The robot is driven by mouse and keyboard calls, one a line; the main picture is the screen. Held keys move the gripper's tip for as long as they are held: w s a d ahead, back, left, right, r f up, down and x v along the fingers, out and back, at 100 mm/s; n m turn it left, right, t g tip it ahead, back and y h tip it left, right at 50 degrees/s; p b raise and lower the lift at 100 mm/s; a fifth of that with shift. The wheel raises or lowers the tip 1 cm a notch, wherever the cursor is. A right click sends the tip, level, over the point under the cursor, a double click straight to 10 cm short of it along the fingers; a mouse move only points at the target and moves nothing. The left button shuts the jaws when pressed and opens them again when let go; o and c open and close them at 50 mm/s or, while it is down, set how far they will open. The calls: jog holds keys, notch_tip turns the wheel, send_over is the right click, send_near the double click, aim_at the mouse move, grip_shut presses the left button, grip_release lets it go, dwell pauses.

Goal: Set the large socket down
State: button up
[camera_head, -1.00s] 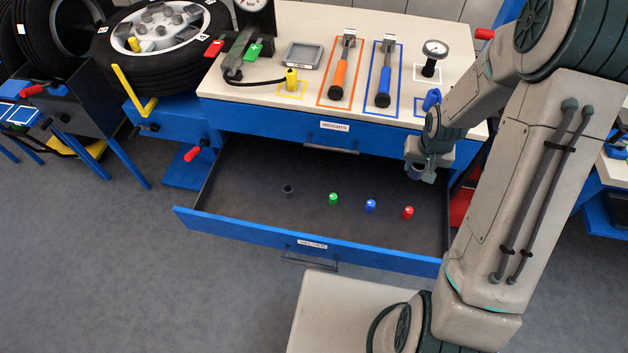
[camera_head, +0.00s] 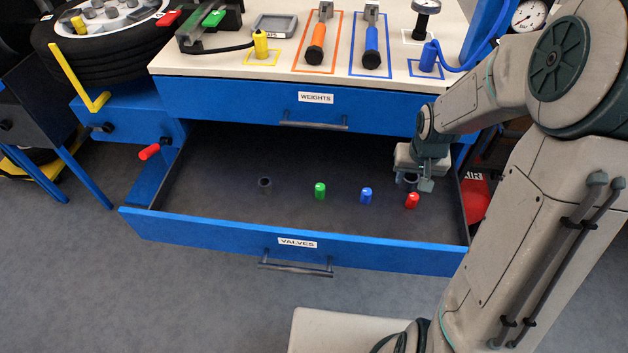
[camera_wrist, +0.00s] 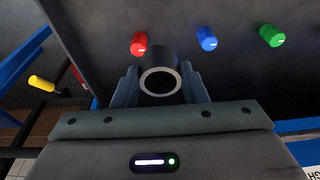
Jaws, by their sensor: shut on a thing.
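The large socket (camera_wrist: 160,63) is a dark cylinder with a pale ring around its open end. My gripper (camera_wrist: 160,90) is shut on it, one finger on each side. In the head view my gripper (camera_head: 414,184) is inside the right end of the open drawer marked VALVES (camera_head: 200,222), close to the red valve cap. The socket (camera_head: 407,179) shows there only in part, dark between the fingers. I cannot tell whether its bottom touches the drawer floor.
A red cap (camera_head: 412,200), a blue cap (camera_head: 366,195), a green cap (camera_head: 320,190) and a small dark socket (camera_head: 265,186) stand in a row in the drawer. The drawer floor behind them is clear. The shut WEIGHTS drawer (camera_head: 240,95) is above.

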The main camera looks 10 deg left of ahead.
jog(key=shift+s+f+b, duration=0.15)
jog(key=shift+f+b, duration=0.5)
jog(key=shift+f, duration=0.05)
jog(key=shift+s+f+b, duration=0.1)
jog(key=shift+f+b, duration=0.55)
notch_tip(320, 180, down, 10)
jog(key=b, duration=0.3)
jog(key=shift+f+b, duration=0.15)
jog(key=shift+b, duration=0.15)
jog(key=o, duration=1.1)
jog(key=shift+r, duration=0.2)
